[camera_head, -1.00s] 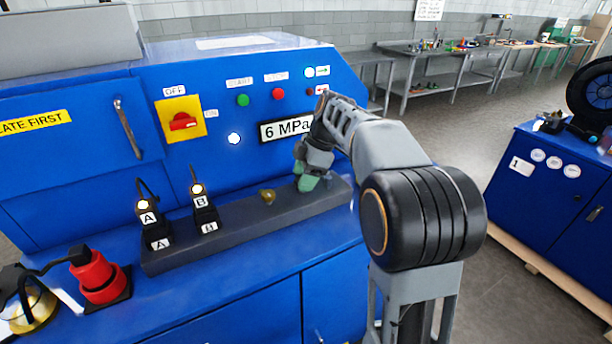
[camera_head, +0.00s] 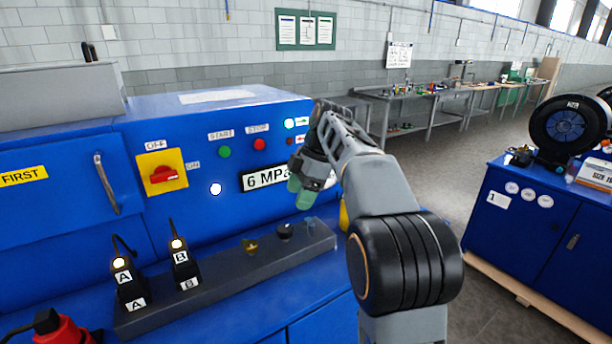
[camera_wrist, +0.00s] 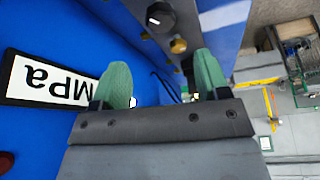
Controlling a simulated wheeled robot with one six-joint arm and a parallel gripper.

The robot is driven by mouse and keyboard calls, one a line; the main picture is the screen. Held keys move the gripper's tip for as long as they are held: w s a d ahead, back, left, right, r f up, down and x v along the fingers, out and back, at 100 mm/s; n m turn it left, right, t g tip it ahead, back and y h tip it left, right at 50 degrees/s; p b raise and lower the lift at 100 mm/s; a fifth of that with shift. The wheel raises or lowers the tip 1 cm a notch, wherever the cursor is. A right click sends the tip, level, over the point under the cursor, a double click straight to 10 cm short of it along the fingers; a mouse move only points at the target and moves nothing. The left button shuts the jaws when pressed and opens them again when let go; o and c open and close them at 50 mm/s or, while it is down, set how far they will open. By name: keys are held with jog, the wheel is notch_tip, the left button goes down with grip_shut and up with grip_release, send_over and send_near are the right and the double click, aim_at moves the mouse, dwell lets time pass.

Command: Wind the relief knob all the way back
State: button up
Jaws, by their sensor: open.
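A ledge (camera_head: 222,276) runs along the front of the blue machine. A black round knob (camera_head: 285,231) stands near its right end, with a brass fitting (camera_head: 251,246) to its left. No label names the relief knob here. In the wrist view the black knob (camera_wrist: 160,16) has a pale mark on its face. My gripper (camera_head: 301,191) is open and empty, above the ledge and apart from the black knob. Its two green fingers show in the wrist view (camera_wrist: 162,80). The display (camera_head: 266,178) reads 6 MPa.
Plugs marked A (camera_head: 127,285) and B (camera_head: 183,263) stand on the ledge's left part, each with a lit lamp. A red rotary switch (camera_head: 163,174) sits on a yellow plate. A blue cabinet (camera_head: 520,220) stands at right, with open floor between.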

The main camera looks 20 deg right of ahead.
jog(key=shift+p+v, duration=0.3)
jog(key=shift+v, duration=1.9)
jog(key=s+a+f+m+t+h, duration=0.1)
jog(key=s+f+m, duration=0.4)
jog(key=s+f, duration=0.1)
jog(key=s+a+f+m+t+h, duration=0.1)
jog(key=s+a+f+m+h, duration=0.1)
jog(key=s+f+m, duration=0.4)
jog(key=s+a+f+m+t+h, duration=0.1)
jog(key=s+f+m+t, duration=0.1)
jog(key=s+f+m, duration=0.4)
jog(key=shift+s+a+f, duration=0.2)
jog(key=shift+s+a, duration=0.05)
jog(key=shift+s, duration=0.5)
